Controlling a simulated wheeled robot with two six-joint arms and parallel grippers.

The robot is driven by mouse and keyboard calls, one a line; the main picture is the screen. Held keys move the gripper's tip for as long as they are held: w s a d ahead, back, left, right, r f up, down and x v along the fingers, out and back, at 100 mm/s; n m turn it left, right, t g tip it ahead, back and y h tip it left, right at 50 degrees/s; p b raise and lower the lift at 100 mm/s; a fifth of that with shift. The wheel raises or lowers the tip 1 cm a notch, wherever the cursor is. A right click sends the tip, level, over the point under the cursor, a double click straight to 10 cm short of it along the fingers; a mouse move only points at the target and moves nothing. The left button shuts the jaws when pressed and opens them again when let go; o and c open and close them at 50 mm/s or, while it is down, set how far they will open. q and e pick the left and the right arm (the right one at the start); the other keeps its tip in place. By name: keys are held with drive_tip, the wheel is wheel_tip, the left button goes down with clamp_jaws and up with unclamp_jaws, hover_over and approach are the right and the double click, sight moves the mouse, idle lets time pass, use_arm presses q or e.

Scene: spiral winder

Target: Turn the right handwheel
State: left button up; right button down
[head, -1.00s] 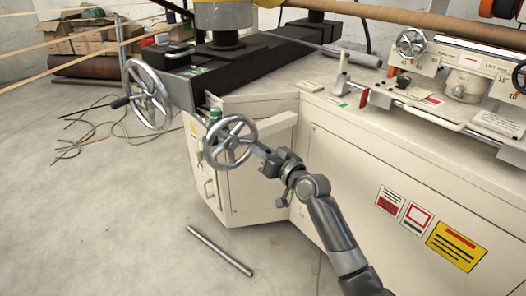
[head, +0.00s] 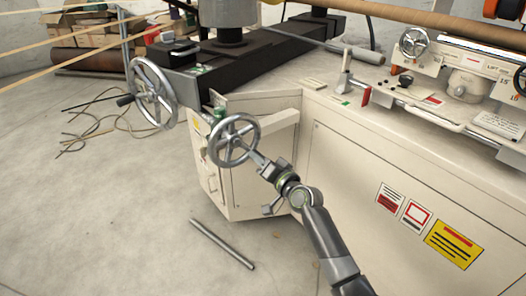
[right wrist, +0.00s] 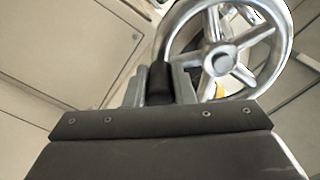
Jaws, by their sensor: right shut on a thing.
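The handwheel at my right gripper (head: 257,161) is a silver spoked wheel (head: 220,157) on the front corner of the cream machine. My right gripper is at the wheel's lower right rim, shut on its dark handle. In the right wrist view the dark handle (right wrist: 158,86) stands between the jaws, and the silver wheel (right wrist: 277,70) fills the upper right. A larger silver handwheel (head: 137,72) with a dark handle is to the left, untouched. My left gripper is out of view.
The cream cabinet (head: 340,185) with warning labels is close beside my right arm. A metal rod (head: 222,244) lies on the floor below. Cables (head: 85,135) lie on the floor at left. More small handwheels (head: 413,42) are on the machine at upper right.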

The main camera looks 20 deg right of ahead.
drive_tip(key=shift+s+a+f+m+p, duration=0.25)
drive_tip(key=shift+a+m, duration=0.2)
drive_tip(key=shift+m, duration=0.35)
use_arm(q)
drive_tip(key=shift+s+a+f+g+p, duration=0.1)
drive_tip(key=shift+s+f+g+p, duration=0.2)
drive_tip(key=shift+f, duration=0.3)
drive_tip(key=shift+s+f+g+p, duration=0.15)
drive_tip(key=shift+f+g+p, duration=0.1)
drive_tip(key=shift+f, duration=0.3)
use_arm(e)
drive_tip(key=m, duration=0.1)
drive_tip(key=a+f+m, duration=0.1)
drive_tip(key=m, duration=0.1)
drive_tip(key=shift+s+a, duration=0.25)
drive_tip(key=shift+a, duration=0.05)
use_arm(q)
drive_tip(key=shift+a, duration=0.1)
use_arm(e)
drive_tip(key=c, duration=1.2)
unclamp_jaws()
drive_tip(key=shift+c, duration=0.2)
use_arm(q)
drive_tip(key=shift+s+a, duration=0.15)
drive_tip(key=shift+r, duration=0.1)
